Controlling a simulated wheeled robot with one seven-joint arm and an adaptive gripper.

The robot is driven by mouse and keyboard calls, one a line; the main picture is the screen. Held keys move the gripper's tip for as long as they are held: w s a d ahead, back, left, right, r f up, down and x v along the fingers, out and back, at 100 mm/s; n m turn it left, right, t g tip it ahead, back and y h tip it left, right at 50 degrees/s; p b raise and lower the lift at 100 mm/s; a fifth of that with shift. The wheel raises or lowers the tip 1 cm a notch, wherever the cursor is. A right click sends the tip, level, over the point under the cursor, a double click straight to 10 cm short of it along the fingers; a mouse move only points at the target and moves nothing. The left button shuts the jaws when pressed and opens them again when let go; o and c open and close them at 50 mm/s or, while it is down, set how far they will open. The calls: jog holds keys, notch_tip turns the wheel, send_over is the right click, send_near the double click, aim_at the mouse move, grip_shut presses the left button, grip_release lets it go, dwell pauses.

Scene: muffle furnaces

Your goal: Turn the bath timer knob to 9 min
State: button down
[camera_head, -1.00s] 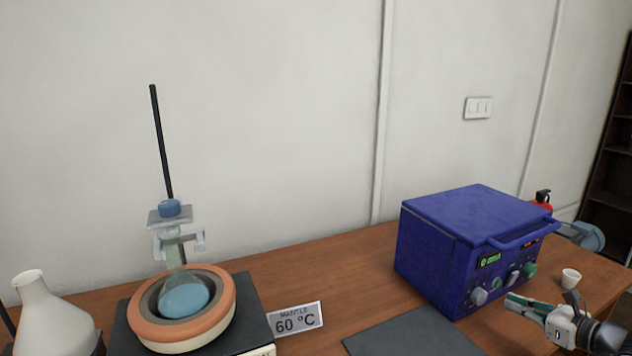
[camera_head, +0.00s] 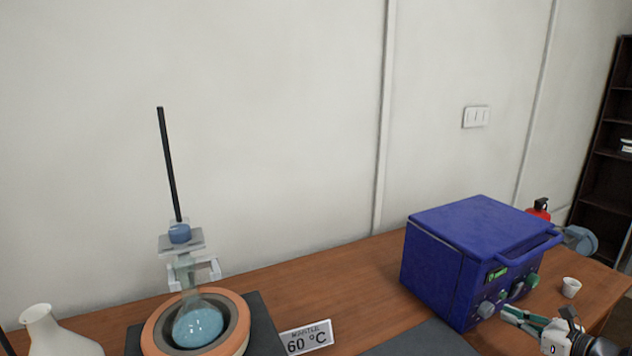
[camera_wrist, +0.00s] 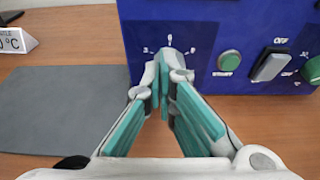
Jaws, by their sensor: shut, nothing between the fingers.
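The blue box-shaped unit (camera_head: 435,270) stands on the bench at the right, its control panel facing my arm. A grey knob (camera_head: 486,309) sits at the panel's lower left. In the wrist view, white scale marks (camera_wrist: 170,40) arc above this knob (camera_wrist: 179,60), but my fingers cover most of it and its pointer cannot be read. My gripper (camera_head: 504,313) is shut, its teal-padded fingertips (camera_wrist: 166,65) together in front of the knob. I cannot tell whether they touch it.
Right of the knob are a green START button (camera_wrist: 229,61), a grey rocker switch (camera_wrist: 270,65) and a green knob (camera_wrist: 312,70). A dark mat (camera_wrist: 65,110) lies in front. A small white cup (camera_head: 570,288) and a heating mantle (camera_head: 160,335) with a flask stand apart.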

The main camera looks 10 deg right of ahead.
aim_at(487, 293)
jog(key=x, duration=0.2)
jog(key=b+x, duration=0.1)
jog(key=shift+w+a+r, duration=0.1)
jog(key=shift+w+r, duration=0.15)
jog(key=shift+w, duration=0.2)
jog(key=shift+w+a+r, duration=0.1)
jog(key=shift+w+r, duration=0.05)
jog(key=shift+w+a, duration=0.1)
jog(key=shift+w, duration=0.05)
jog(key=shift+w+d+b, duration=0.35)
jog(key=shift+d+b, duration=0.4)
jog(key=shift+b, duration=0.1)
jog(key=shift+d, duration=0.15)
jog(key=shift+r, duration=0.45)
jog(key=s+d+p, duration=0.1)
jog(key=s+d, duration=0.1)
jog(key=s, duration=0.4)
jog(key=shift+d, duration=0.25)
